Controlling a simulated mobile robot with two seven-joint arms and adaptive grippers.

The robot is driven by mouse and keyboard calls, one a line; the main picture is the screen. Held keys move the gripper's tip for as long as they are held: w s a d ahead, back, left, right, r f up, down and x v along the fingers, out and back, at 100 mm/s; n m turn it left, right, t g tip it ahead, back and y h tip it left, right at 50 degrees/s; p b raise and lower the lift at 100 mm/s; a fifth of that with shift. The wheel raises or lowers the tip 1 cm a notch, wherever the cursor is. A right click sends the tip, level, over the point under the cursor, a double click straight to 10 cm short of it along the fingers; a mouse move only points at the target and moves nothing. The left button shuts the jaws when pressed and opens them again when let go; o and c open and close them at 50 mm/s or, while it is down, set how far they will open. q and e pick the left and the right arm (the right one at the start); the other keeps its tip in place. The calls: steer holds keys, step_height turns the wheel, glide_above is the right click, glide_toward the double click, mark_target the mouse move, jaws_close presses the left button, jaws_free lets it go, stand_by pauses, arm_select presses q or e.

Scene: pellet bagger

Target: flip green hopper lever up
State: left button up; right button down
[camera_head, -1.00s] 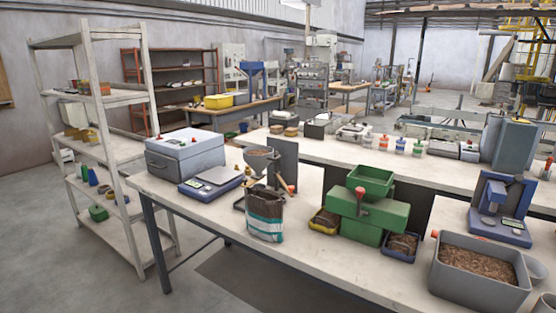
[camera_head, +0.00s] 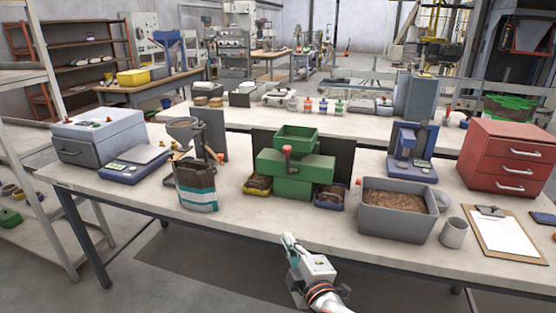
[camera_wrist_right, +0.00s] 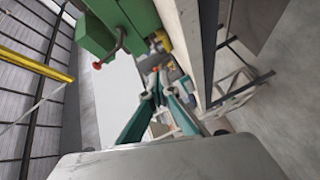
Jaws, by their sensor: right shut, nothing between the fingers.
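The green hopper (camera_head: 312,166) stands on the near workbench with a square green funnel on top. Its lever has a red knob (camera_head: 287,150) at the front; a short stem runs below the knob. In the right wrist view the green hopper (camera_wrist_right: 92,34) is at the upper left, turned on its side, with the red knob (camera_wrist_right: 97,65) sticking out from it. My right gripper (camera_head: 287,239) is shut and empty, in front of the bench edge and below the hopper, apart from the lever. Its fingers (camera_wrist_right: 157,88) also show in the wrist view. My left gripper is out of view.
Small pellet trays (camera_head: 329,196) flank the hopper's base. A bag (camera_head: 196,186) stands to its left and a grey pellet bin (camera_head: 390,226) to its right. The bench front (camera_head: 262,223) before the hopper is clear.

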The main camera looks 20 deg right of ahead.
steer(key=w+r+n+t+h, duration=0.2)
steer(key=w+r+n+t, duration=0.15)
steer(key=r, duration=1.05)
steer(key=w+d, duration=0.2)
steer(key=w, duration=0.4)
steer(key=w+d+r, duration=0.1)
steer(key=w+d, duration=0.1)
steer(key=w, duration=0.5)
steer(key=shift+r+g, duration=0.25)
steer(key=shift+g, duration=0.2)
steer(key=w+d+r+p, duration=0.1)
steer(key=p, duration=0.2)
steer(key=shift+w+r, duration=0.3)
steer(key=shift+r, duration=0.1)
